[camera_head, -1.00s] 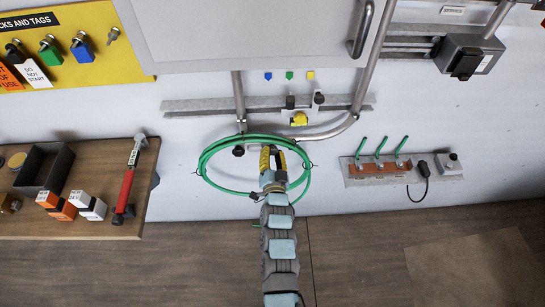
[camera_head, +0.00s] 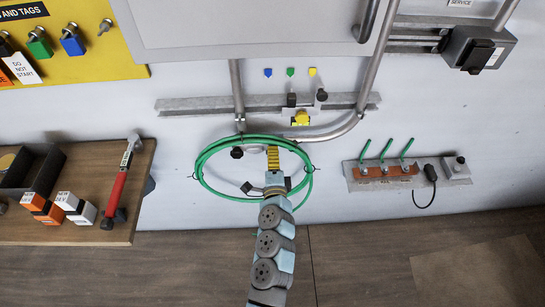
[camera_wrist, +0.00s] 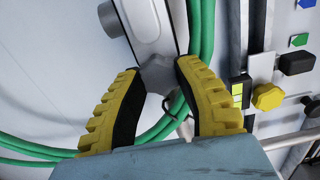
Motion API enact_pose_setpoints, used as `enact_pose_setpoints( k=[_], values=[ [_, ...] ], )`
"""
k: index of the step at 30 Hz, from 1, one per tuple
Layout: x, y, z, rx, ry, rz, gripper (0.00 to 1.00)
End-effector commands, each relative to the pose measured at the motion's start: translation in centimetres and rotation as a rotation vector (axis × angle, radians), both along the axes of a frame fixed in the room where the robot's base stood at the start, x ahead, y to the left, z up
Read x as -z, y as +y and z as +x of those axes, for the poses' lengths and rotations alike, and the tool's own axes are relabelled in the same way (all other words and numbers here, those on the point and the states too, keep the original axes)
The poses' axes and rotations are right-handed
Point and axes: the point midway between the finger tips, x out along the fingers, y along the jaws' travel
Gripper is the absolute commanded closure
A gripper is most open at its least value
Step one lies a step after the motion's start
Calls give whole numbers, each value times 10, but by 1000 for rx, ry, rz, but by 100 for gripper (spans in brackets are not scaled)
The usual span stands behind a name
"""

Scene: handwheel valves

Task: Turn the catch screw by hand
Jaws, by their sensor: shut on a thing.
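In the wrist view, my gripper (camera_wrist: 160,72) has its two yellow-and-black ribbed fingers closed on a grey faceted screw head (camera_wrist: 157,76), apparently the catch screw. The screw sits at the lower end of a pale metal bar (camera_wrist: 146,20). In the head view, my gripper (camera_head: 273,148) reaches up inside the green hose loop, below the curved pipe. Its fingers are seen edge-on there, and they hide the screw.
The green hose (camera_head: 204,165) hangs in coils around my gripper. A dark round knob (camera_head: 237,152) is close on its left. A yellow knob (camera_head: 301,118) is above right, under the rail (camera_head: 205,104). A wooden shelf (camera_head: 85,228) is at left.

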Motion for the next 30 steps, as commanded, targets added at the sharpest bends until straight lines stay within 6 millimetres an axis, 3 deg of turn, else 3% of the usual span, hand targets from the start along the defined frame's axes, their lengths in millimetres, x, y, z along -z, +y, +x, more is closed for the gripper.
enact_pose_setpoints(
  k=[3, 4, 6, 7, 19, 30],
  values=[
    [1, -2, 0, 3, 6, 117, 92],
    [1, 0, 0, 0, 7, 119, 60],
    [1, 0, 0, -1, 8, 111, 40],
    [1, 0, 0, -1, 6, 110, 36],
    [1, 0, -3, -1, 7, 107, 36],
    [1, -2, -32, 1, 6, 108, 36]
  ],
)
